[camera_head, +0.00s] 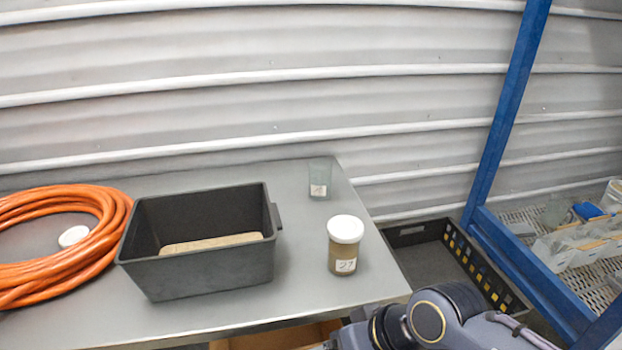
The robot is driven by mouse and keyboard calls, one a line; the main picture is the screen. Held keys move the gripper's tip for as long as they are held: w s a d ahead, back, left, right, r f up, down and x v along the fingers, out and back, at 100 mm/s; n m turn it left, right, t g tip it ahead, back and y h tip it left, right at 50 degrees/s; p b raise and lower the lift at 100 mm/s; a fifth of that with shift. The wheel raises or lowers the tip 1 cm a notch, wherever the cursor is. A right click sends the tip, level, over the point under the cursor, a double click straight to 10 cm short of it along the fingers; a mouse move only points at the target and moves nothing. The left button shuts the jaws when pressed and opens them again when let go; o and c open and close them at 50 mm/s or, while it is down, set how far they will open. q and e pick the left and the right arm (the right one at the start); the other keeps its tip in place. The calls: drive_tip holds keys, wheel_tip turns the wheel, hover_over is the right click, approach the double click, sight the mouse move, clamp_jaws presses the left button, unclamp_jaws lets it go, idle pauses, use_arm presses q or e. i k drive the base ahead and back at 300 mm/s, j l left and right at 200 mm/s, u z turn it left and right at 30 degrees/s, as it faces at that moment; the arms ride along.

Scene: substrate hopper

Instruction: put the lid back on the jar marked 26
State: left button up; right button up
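A clear, greenish open-topped jar (320,179) stands upright near the back right corner of the table. Its small white label is too small to read, and it looks empty. A jar with brown contents (342,258) stands nearer the front, with a white lid on it and a label that reads 27. A loose white lid (73,236) lies on the table inside the hose coil at the left. No jar label clearly reads 26. Part of my arm shows at the bottom right, but neither gripper is in view.
An orange hose coil (118,222) surrounds the loose lid. A black tub (210,272) with a tan block (212,243) inside stands between the hose and the jars. A black crate (425,250) and a blue frame (508,110) are beyond the table's right edge.

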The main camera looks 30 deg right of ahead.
sight(320, 180)
drive_tip(key=i+j, duration=0.35)
drive_tip(key=j, duration=0.3)
drive_tip(key=i+j, duration=0.2)
drive_tip(key=i+j+z, duration=0.1)
drive_tip(key=j, duration=0.35)
drive_tip(key=z, duration=1.75)
drive_tip(key=k+j, duration=0.15)
drive_tip(key=j, duration=0.2)
drive_tip(key=k+j, duration=0.15)
drive_tip(key=j, duration=0.25)
drive_tip(key=i+z, duration=0.05)
